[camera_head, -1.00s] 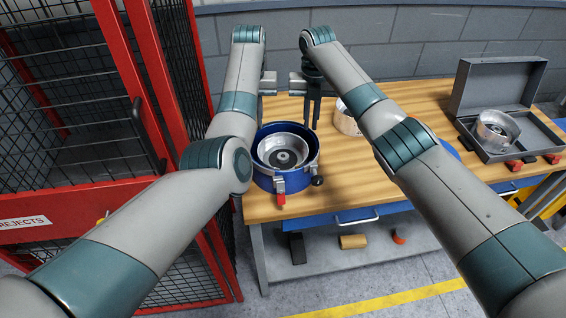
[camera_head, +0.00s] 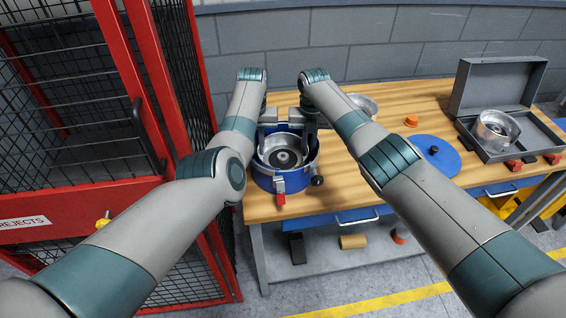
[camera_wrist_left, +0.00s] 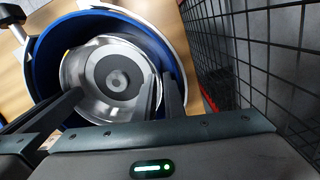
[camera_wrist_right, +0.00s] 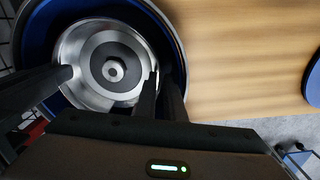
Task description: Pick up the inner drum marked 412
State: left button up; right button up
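A silver inner drum (camera_head: 283,157) with a dark hub sits inside a blue round housing (camera_head: 270,182) on the bench. No 412 marking is readable. The drum also fills the left wrist view (camera_wrist_left: 95,52) and right wrist view (camera_wrist_right: 85,45). My left gripper (camera_head: 268,122) and right gripper (camera_head: 309,120) are down at opposite sides of its far rim. In each wrist view the near finger pair, left (camera_wrist_left: 162,95) and right (camera_wrist_right: 163,95), stands narrowly spaced at the drum wall. Whether they clamp it is unclear. The other gripper's fingers show at the picture's left.
An open grey case (camera_head: 480,143) holds another silver drum (camera_head: 495,130). A further metal part (camera_head: 363,104) is partly behind my right arm. A blue disc (camera_head: 436,157) and orange piece (camera_head: 411,120) lie on the wooden bench. A red mesh cage (camera_head: 150,110) stands close on the left.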

pick_arm(q)
jog(key=shift+c, duration=0.3)
pick_arm(e)
jog(key=shift+c, duration=0.3)
pick_arm(q)
grip_shut()
pick_arm(e)
grip_shut()
dwell(0.4)
pick_arm(q)
jog(key=shift+r, duration=0.15)
pick_arm(e)
jog(key=shift+w+r, duration=0.1)
jog(key=shift+r, duration=0.1)
pick_arm(q)
jog(key=shift+w, duration=0.15)
pick_arm(e)
jog(key=shift+w, duration=0.1)
